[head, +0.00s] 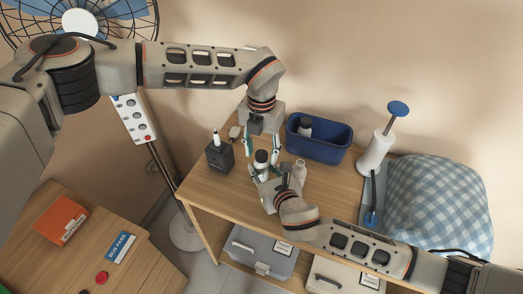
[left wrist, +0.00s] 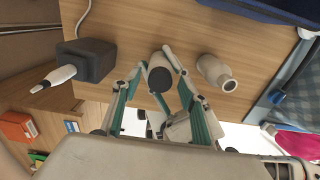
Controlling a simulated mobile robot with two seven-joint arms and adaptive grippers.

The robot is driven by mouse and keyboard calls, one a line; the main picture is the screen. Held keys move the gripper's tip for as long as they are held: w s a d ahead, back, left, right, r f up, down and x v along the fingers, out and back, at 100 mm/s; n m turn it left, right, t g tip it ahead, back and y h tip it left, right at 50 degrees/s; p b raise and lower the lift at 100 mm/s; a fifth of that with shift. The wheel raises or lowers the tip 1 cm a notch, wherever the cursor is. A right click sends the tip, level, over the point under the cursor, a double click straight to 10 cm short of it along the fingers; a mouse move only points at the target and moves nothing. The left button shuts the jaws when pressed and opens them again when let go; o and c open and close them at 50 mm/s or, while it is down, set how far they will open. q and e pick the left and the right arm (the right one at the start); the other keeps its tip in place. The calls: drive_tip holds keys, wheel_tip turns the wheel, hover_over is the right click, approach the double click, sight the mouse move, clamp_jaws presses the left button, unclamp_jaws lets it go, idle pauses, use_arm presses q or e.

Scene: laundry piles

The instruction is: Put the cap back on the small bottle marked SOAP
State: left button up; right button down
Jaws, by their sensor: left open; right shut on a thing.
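A small white bottle with a dark top (head: 261,157) stands near the middle of the wooden table; it also shows in the left wrist view (left wrist: 160,74). My right gripper (head: 266,173) is shut on it from the front. My left gripper (head: 262,148) points down just above, open, its fingers to either side of the dark top; it shows in the left wrist view (left wrist: 158,62). A second pale bottle (head: 299,170) stands to the right, its bare neck showing in the left wrist view (left wrist: 216,72). I cannot read SOAP on either bottle. No loose cap is visible.
A dark block holding a white-tipped stick (head: 219,156) is at left. A blue bin (head: 334,151) with a dark-topped container (head: 305,127) is behind.

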use_arm(q)
wheel_tip(320, 180, up, 12)
idle(0.5)
use_arm(e)
drive_tip(key=c, duration=1.5)
unclamp_jaws()
drive_tip(key=shift+o, duration=0.2)
drive_tip(key=v, duration=1.2)
drive_tip(key=shift+s, duration=0.1)
drive_tip(key=shift+f, duration=0.1)
